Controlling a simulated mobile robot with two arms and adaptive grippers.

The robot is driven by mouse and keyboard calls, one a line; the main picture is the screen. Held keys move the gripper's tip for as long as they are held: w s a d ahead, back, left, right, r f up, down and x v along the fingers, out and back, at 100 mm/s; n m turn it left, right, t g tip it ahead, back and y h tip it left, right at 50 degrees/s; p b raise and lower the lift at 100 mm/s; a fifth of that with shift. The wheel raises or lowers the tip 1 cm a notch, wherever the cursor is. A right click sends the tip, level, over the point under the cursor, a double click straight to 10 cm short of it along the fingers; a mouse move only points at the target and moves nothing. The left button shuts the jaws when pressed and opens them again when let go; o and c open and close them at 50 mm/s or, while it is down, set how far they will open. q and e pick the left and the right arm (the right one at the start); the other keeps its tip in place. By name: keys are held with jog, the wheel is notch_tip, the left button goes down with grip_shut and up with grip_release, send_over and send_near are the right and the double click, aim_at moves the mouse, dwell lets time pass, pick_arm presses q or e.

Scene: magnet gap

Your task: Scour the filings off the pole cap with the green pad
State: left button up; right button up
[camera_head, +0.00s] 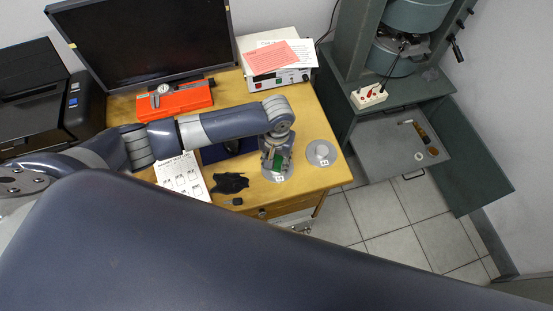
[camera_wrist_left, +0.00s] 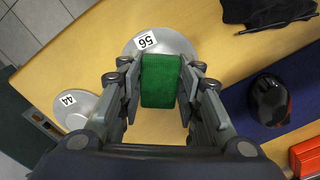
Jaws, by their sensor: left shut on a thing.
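My left gripper (camera_head: 277,158) is shut on the green pad (camera_head: 278,164) over the right part of the wooden desk. In the left wrist view the pad (camera_wrist_left: 161,82) sits between the two fingers (camera_wrist_left: 160,88). Below the pad is a round grey pole cap labelled 56 (camera_wrist_left: 172,42), partly hidden by pad and gripper; it also shows in the head view (camera_head: 268,176). I cannot tell whether the pad touches it. A second grey disc, labelled 44 (camera_head: 320,148), lies to its right. No filings can be made out. My right gripper is not in view.
A black cloth (camera_head: 230,183), printed sheet (camera_head: 181,177) and blue mat (camera_wrist_left: 290,100) with a black mouse (camera_wrist_left: 269,100) lie left of the caps. Behind are an orange case (camera_head: 180,99) and monitor (camera_head: 140,38). The green-grey magnet frame (camera_head: 352,45) stands right, beyond the desk edge.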

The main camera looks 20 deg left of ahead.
pick_arm(q)
jog(key=shift+f, duration=0.4)
dwell(0.7)
jog(key=shift+r, duration=0.1)
jog(key=shift+a+p, duration=0.35)
jog(key=shift+p, duration=0.1)
jog(key=shift+a, duration=0.15)
jog(key=shift+d, duration=1)
jog(key=shift+a+p, duration=0.2)
jog(key=shift+p, duration=0.15)
